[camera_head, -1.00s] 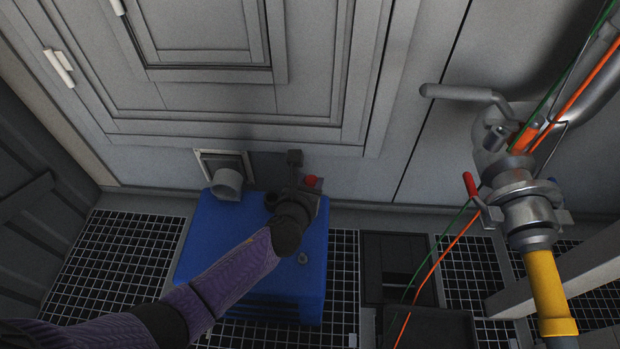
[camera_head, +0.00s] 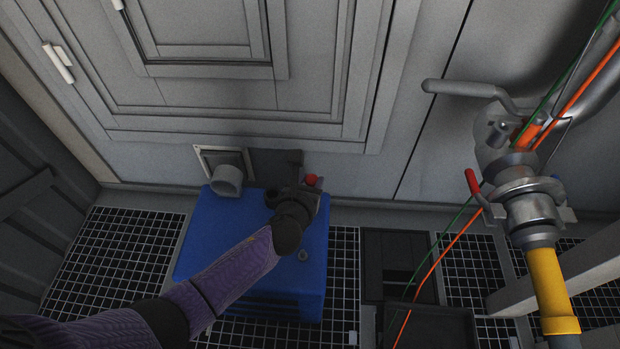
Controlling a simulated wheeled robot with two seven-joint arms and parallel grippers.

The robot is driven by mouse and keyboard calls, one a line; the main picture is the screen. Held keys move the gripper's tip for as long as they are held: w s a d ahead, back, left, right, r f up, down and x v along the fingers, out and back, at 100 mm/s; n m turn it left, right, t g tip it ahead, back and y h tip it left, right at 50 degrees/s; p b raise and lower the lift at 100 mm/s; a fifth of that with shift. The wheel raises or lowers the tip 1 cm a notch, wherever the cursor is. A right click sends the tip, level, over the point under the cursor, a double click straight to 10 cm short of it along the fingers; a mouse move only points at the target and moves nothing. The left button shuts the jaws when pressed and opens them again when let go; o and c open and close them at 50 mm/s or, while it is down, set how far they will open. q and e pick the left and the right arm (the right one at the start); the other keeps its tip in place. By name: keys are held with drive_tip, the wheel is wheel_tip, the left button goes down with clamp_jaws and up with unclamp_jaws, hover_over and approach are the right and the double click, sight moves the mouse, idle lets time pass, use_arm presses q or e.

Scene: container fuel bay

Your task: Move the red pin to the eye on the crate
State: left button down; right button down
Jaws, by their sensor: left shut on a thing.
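The red pin (camera_head: 312,180) shows as a small red knob at the right side of my left gripper (camera_head: 297,186). My left gripper is shut on the red pin, above the back right part of the blue crate (camera_head: 220,240). The gripper and wrist hide the pin's lower part. A small grey round eye (camera_head: 303,255) is on the crate's top, in front of and below the gripper. A dark ring-like part (camera_head: 271,198) shows just left of the gripper; I cannot tell whether it belongs to the gripper. My right gripper is not in view.
A grey pipe stub (camera_head: 227,181) stands at the crate's back left, against the panelled wall. At the right are a metal valve coupling (camera_head: 530,205) with a red handle (camera_head: 472,182), a yellow hose end (camera_head: 556,290), and green and orange cables. Black trays (camera_head: 398,262) lie right of the crate.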

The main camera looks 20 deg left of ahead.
use_arm(q)
drive_tip(key=shift+f, duration=0.4)
drive_tip(key=shift+c, duration=1.3)
unclamp_jaws()
drive_tip(key=shift+r, duration=0.1)
drive_tip(key=shift+s+r, duration=0.2)
drive_tip(key=p+v, duration=0.5)
drive_tip(key=v, duration=0.4)
drive_tip(key=shift+s+p, duration=0.3)
drive_tip(key=shift+p, duration=0.05)
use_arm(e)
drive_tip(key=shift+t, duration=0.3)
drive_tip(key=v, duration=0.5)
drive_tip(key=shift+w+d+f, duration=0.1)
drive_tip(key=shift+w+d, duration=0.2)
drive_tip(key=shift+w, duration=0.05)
